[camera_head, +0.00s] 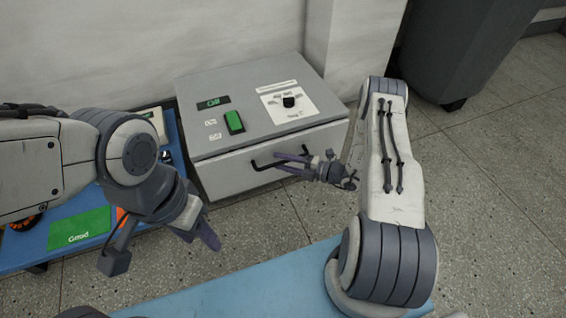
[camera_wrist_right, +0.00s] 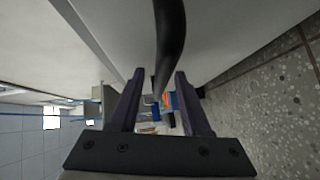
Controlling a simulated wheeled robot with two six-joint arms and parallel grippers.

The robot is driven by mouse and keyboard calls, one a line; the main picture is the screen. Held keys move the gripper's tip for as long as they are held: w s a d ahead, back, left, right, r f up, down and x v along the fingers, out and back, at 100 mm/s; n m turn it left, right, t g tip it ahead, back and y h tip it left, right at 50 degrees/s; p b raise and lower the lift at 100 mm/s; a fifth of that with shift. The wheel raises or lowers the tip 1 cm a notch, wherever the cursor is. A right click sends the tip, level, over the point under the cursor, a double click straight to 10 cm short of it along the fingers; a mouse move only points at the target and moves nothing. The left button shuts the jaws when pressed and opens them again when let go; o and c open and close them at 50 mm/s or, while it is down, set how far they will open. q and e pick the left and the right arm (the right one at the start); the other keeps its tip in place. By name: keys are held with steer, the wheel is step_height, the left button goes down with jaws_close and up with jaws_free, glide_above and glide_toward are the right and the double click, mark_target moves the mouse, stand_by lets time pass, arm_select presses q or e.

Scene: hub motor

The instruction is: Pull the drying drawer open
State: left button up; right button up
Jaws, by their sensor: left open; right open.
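The drying drawer (camera_head: 228,175) is the pale front of a grey box-shaped machine (camera_head: 250,95) and looks shut. Its black bar handle (camera_head: 262,165) runs across the front. My right gripper (camera_head: 280,162) is at the handle, with its fingers pointing left toward it. In the right wrist view the handle (camera_wrist_right: 169,45) runs between the two open fingers of my right gripper (camera_wrist_right: 160,100); I cannot tell whether they touch it. My left gripper (camera_head: 165,250) is open and empty, left of the machine and nearer to me, pointing down.
The machine's top has a green switch (camera_head: 234,122) and a black knob (camera_head: 288,101). A blue table (camera_head: 120,252) with a green label stands at the left. A blue surface (camera_head: 270,285) lies in front. A dark bin (camera_head: 465,50) stands at the back right. Speckled floor before the drawer is clear.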

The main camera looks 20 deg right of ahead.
jaws_close()
stand_by(1.3)
